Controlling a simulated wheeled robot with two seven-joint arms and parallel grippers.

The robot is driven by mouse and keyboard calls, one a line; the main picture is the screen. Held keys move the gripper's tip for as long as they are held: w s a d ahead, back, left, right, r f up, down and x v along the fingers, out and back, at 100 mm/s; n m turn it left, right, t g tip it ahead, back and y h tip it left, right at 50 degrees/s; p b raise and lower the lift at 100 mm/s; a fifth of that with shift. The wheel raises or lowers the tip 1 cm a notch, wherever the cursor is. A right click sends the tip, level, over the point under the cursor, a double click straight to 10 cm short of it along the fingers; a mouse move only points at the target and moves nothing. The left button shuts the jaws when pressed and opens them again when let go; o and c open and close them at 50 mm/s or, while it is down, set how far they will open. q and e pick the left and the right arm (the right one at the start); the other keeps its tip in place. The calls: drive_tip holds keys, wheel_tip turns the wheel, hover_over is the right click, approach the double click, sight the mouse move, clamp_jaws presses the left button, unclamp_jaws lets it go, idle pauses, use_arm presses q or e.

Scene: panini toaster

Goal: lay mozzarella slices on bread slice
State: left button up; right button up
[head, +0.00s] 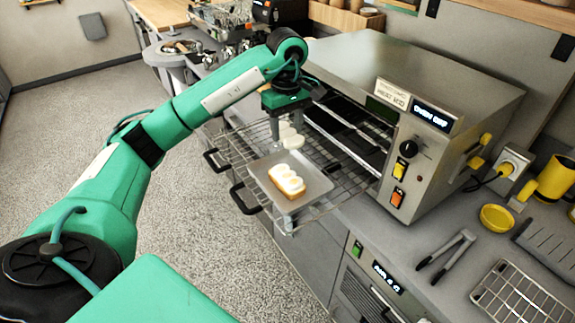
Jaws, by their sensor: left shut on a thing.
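A bread slice (291,194) lies on a metal tray (262,171) on the pulled-out wire rack of the oven. White mozzarella slices (287,181) lie side by side on top of the bread. My left gripper (287,133) points down over the rack, behind the bread and near the tray's far edge. It is shut on a white mozzarella slice (286,129). Another white slice (293,142) shows just below its fingers; whether the two touch cannot be told. My right gripper is not in view.
The wire rack (345,176) sticks out of the open steel oven (400,75), with black handles at its front. Tongs (447,256), a yellow bowl (496,217) and a wire cooling rack (520,297) are on the counter at right. Open floor lies left.

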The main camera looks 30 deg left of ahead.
use_arm(q)
drive_tip(key=p, duration=0.2)
hover_over(287, 175)
wheel_tip(287, 175, down, 9)
drive_tip(key=shift+f, duration=0.1)
wheel_tip(287, 175, down, 4)
drive_tip(key=shift+r+p, duration=0.25)
drive_tip(key=shift+p, duration=0.4)
drive_tip(key=shift+f, duration=0.1)
drive_tip(key=shift+f+b, duration=0.15)
drive_tip(key=shift+b, duration=0.15)
drive_tip(key=o, duration=1)
drive_tip(key=shift+c, duration=0.2)
